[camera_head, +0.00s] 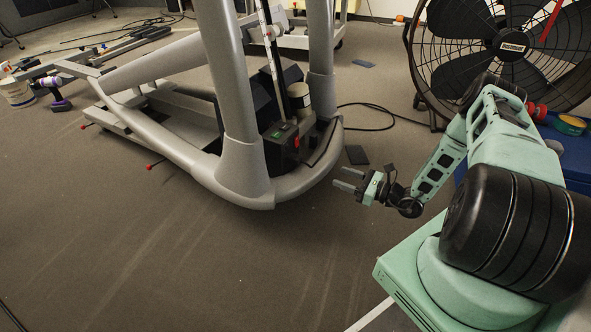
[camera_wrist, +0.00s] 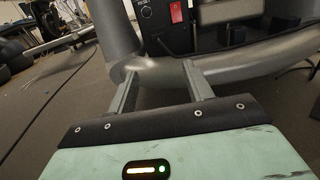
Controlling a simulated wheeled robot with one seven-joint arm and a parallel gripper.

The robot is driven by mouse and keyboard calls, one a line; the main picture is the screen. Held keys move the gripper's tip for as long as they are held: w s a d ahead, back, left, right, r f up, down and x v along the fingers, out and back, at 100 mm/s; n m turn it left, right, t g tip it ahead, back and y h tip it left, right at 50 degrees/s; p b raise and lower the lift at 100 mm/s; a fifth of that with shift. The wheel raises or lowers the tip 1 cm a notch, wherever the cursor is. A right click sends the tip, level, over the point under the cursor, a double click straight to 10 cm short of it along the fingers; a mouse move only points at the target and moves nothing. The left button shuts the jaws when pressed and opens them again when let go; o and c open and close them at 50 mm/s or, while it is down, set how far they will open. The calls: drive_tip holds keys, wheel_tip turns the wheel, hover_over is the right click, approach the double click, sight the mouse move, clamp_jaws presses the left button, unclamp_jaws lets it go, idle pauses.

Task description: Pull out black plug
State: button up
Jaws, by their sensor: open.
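A grey elliptical machine (camera_head: 240,165) stands on the floor left of my gripper. A black power box (camera_head: 283,137) with a lit switch sits low inside its curved front frame. In the wrist view the box (camera_wrist: 163,30) shows a red switch at the top, beyond my fingers. The black plug cannot be clearly told apart from the dark box and cable around it. My gripper (camera_head: 341,178) is open and empty, to the right of the frame and apart from it. In the wrist view its two fingers (camera_wrist: 161,72) are spread, pointing toward the frame's curved tube.
The curved grey tube (camera_wrist: 240,64) lies between my fingers and the box. A large black fan (camera_head: 490,60) stands at the back right. A black cable (camera_head: 385,112) lies on the floor behind. A drill (camera_head: 58,95) lies far left. The front floor is clear.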

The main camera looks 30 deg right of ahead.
sight(300, 162)
drive_tip(key=b+x, duration=0.7)
drive_tip(key=x, duration=0.9)
drive_tip(key=shift+w, duration=0.1)
drive_tip(key=shift+w+a+r, duration=0.15)
drive_tip(key=shift+w+a, duration=0.15)
drive_tip(key=shift+w, duration=0.15)
